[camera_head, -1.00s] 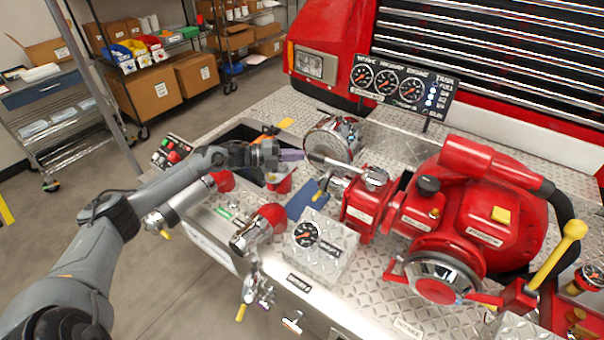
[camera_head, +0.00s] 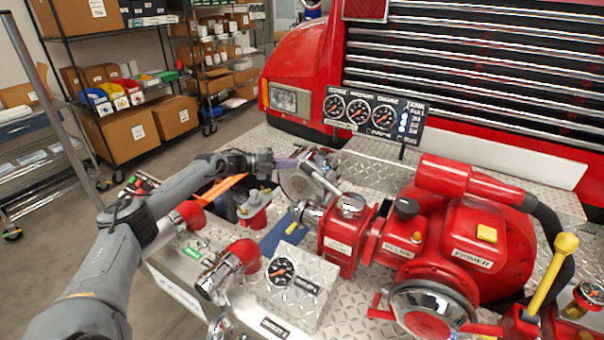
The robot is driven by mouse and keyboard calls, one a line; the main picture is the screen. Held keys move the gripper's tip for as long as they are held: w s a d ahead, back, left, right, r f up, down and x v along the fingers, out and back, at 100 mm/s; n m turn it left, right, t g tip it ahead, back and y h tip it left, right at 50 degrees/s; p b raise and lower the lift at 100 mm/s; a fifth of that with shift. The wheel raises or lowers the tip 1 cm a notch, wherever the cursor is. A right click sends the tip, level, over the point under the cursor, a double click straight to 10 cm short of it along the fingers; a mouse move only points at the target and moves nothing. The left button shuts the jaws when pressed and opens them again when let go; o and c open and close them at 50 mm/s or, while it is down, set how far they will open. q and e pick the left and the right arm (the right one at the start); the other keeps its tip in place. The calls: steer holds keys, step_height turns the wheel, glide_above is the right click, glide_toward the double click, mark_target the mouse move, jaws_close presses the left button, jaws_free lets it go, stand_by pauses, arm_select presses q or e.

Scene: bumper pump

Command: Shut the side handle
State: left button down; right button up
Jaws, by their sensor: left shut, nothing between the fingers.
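The red pump (camera_head: 440,240) stands on the diamond-plate bumper. A chrome lever (camera_head: 322,181) slants up and left from the chrome cap of the red valve block (camera_head: 345,237) on the pump's left side. This lever seems to be the side handle. My left gripper (camera_head: 292,164) is shut and empty, its fingers pointing right at the lever's upper end. They look very close to it; I cannot tell whether they touch. My right gripper is not in view.
A chrome round fitting (camera_head: 303,182) sits behind the lever. A red upright fitting (camera_head: 255,208) and a gauge box (camera_head: 293,283) stand in front. The gauge panel (camera_head: 374,112) stands behind. A yellow-knobbed lever (camera_head: 552,270) rises at right.

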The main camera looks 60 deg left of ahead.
arm_select(q)
steer(key=shift+w+a, duration=0.2)
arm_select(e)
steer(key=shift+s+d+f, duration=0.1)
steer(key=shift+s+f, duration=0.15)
